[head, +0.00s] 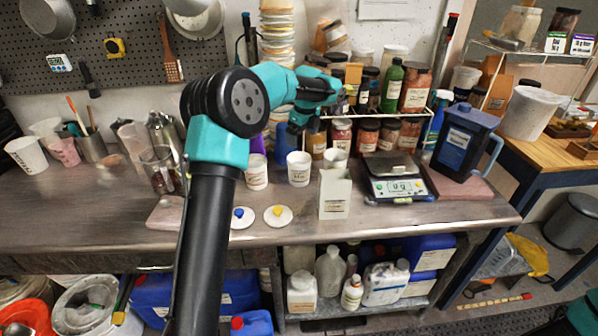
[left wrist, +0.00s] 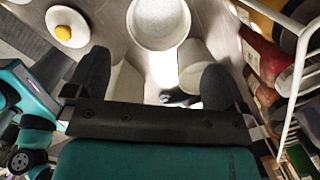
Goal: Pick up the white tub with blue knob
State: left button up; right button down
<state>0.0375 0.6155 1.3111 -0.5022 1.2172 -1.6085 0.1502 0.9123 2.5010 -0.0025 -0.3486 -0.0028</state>
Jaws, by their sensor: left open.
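A white round lid with a blue knob (head: 240,216) lies flat on the steel bench. A similar lid with a yellow knob (head: 278,215) lies to its right; it also shows in the left wrist view (left wrist: 67,30). No tub carries a blue knob. Two white tubs without lids, a left one (head: 256,172) and a right one (head: 299,169), stand behind the lids. My left gripper (head: 299,122) is above and behind the right tub, open and empty. In the left wrist view its fingers (left wrist: 156,66) are apart, with a white tub (left wrist: 158,28) beyond them. My right gripper is not in view.
A white box (head: 335,196), a scale (head: 398,188) and a blue jug (head: 462,143) stand to the right. A wire rack of jars (head: 368,137) lies behind. Glasses (head: 160,172) stand to the left. The bench front near the lids is clear.

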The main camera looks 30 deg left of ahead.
pick_arm(q)
send_near(299, 160)
jog(key=s+f, duration=0.1)
jog(key=s+d+f, duration=0.1)
jog(key=s, duration=0.1)
jog(key=shift+d+f, duration=0.15)
jog(key=shift+f, duration=0.1)
jog(key=shift+a+f, duration=0.15)
jog(key=shift+f, duration=1.15)
jog(key=shift+a+f, duration=0.15)
jog(key=shift+f, duration=1.15)
jog(key=c, duration=0.7)
jog(key=shift+r, duration=0.15)
notch_tip(299, 160, up, 10)
